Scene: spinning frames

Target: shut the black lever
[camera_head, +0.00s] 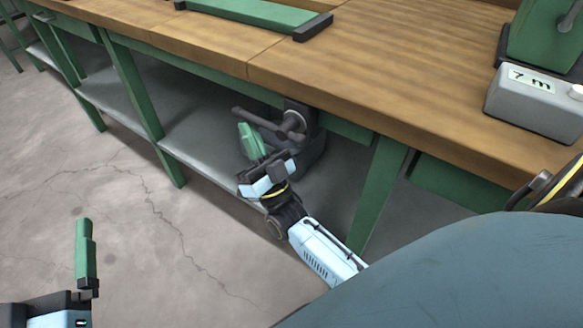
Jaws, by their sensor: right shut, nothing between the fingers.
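The black lever (256,120) is a dark bar with a rounded end. It sticks out to the left from a dark mechanism (304,118) mounted under the workbench's front edge. My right gripper (247,130) is shut and empty, its green fingers pointing up. In the picture the fingertips lie just below the lever's left part; I cannot tell whether they touch it. My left gripper (85,225) is at the bottom left, far from the lever, over the floor. Only one green finger of it shows clearly, so its opening cannot be judged.
The workbench (380,60) has a wooden top, green legs and a grey lower shelf (205,140). On top are a green bar-shaped tool (250,12), a grey box (535,105) with a label and a green machine (545,35). The cracked floor (110,190) is clear at left.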

